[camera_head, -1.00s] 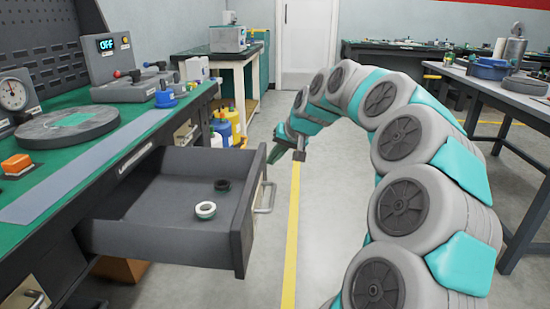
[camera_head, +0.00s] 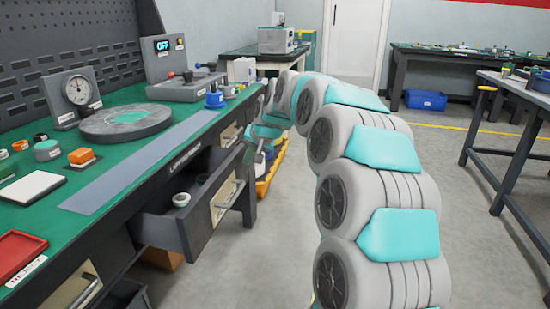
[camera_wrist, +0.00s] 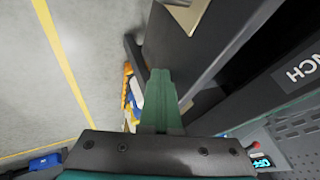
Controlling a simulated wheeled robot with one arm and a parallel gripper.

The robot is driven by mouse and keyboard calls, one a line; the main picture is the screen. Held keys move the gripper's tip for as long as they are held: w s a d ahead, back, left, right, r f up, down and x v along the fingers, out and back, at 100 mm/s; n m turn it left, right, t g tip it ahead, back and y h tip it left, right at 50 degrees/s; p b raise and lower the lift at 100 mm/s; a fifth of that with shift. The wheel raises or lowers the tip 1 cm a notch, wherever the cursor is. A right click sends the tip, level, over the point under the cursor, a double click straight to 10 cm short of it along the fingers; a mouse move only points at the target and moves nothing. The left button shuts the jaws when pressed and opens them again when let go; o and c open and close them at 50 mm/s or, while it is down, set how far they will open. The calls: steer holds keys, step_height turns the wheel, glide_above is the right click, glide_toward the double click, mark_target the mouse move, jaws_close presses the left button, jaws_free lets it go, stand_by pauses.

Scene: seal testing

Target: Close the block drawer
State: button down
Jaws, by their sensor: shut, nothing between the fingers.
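The block drawer (camera_head: 160,232) is a dark grey drawer under the green bench, standing partly open. Its front carries a pale plate and a metal bar handle (camera_head: 232,194). A white ring (camera_head: 181,199) lies inside it. My gripper (camera_head: 249,154) is beyond the far end of the drawer front, partly hidden by my arm. In the wrist view its green fingers (camera_wrist: 160,95) are together and empty, beside a dark panel with a pale plate (camera_wrist: 186,12). I cannot tell whether they touch it.
The bench top (camera_head: 110,170) holds a round plate (camera_head: 126,121), a gauge (camera_head: 77,90), an orange block (camera_head: 81,156) and a red tray (camera_head: 18,250). A yellow bin (camera_head: 268,172) stands on the floor beyond the drawer. Floor to the right is clear up to another table (camera_head: 520,95).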

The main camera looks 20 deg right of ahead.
mark_target(217, 154)
steer(key=w+a, duration=0.2)
steer(key=w+a+p, duration=0.1)
steer(key=w+a, duration=0.1)
steer(key=a, duration=0.1)
steer(key=w+a, duration=0.1)
steer(key=a, duration=0.2)
steer(key=shift+w+a, duration=0.2)
steer(key=shift+w, duration=0.2)
steer(key=shift+s+d, duration=0.1)
steer(key=s+d, duration=0.2)
steer(key=d, duration=0.1)
steer(key=shift+s+d+b, duration=0.1)
steer(key=shift+d+b, duration=0.05)
steer(key=shift+b, duration=0.2)
steer(key=v, duration=0.9)
steer(key=s+d+f+m+t+y+b, duration=0.1)
steer(key=s+f+y+b, duration=0.3)
steer(key=s+y, duration=0.55)
steer(key=p+x, duration=0.1)
steer(key=x, duration=0.5)
steer(key=p+x, duration=0.1)
steer(key=x, duration=0.6)
steer(key=shift+w+r, duration=0.1)
steer(key=shift+w, duration=0.45)
steer(key=shift+w+a+y, duration=0.2)
steer(key=shift+a+y, duration=0.05)
steer(key=shift+a, duration=0.05)
